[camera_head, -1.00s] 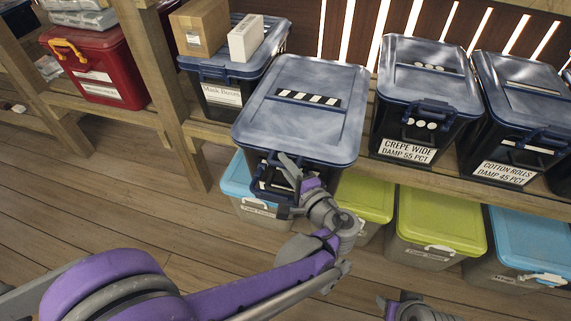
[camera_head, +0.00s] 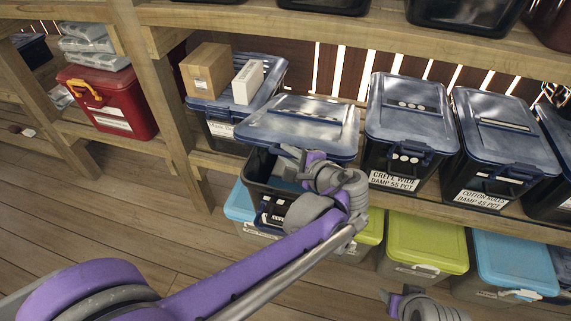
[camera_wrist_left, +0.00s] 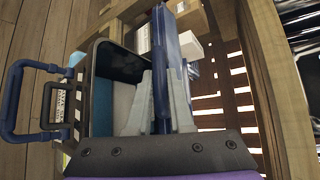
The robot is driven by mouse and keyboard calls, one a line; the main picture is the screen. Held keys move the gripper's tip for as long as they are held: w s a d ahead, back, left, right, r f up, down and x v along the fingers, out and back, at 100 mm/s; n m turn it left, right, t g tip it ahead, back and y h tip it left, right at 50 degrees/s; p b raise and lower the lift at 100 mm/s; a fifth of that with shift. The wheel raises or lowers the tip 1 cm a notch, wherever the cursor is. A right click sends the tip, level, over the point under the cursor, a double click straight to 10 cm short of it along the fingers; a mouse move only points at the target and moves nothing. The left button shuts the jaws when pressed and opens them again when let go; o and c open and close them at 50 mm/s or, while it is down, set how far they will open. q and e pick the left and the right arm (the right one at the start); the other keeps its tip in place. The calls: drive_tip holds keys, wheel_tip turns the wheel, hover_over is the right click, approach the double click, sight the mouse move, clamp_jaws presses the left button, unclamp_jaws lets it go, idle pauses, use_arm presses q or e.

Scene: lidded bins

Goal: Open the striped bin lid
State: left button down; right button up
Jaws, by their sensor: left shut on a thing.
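The striped bin (camera_head: 258,168) is dark with a blue lid (camera_head: 300,120) and stands on the middle shelf. The lid is tilted up at the front, and the bin's dark interior shows beneath it. My left gripper (camera_head: 290,156) is at the lid's front edge. In the left wrist view, its grey fingers (camera_wrist_left: 160,105) are on both sides of the blue lid (camera_wrist_left: 161,60), shut on it. The bin's blue front handle (camera_wrist_left: 22,100) hangs apart from the gripper. My right gripper (camera_head: 392,298) is low at the right, only partly visible, away from the bins.
A closed bin with a dotted label (camera_head: 405,135) stands close to the right. A bin with a cardboard box (camera_head: 208,70) and a white box (camera_head: 248,82) on its lid stands to the left. A shelf board (camera_head: 330,30) runs above.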

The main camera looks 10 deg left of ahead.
use_arm(q)
drive_tip(key=r, duration=0.1)
drive_tip(key=w+r, duration=0.1)
drive_tip(key=w+r+p, duration=0.1)
drive_tip(key=r, duration=0.1)
use_arm(e)
drive_tip(key=r, duration=0.1)
drive_tip(key=w+r, duration=0.1)
drive_tip(key=r, duration=0.1)
drive_tip(key=shift+w, duration=0.15)
use_arm(q)
drive_tip(key=shift+s, duration=0.1)
drive_tip(key=c, duration=0.8)
unclamp_jaws()
drive_tip(key=v, duration=1.1)
drive_tip(key=shift+b, duration=0.3)
use_arm(e)
drive_tip(key=shift+s+f, duration=0.25)
drive_tip(key=shift+f, duration=0.3)
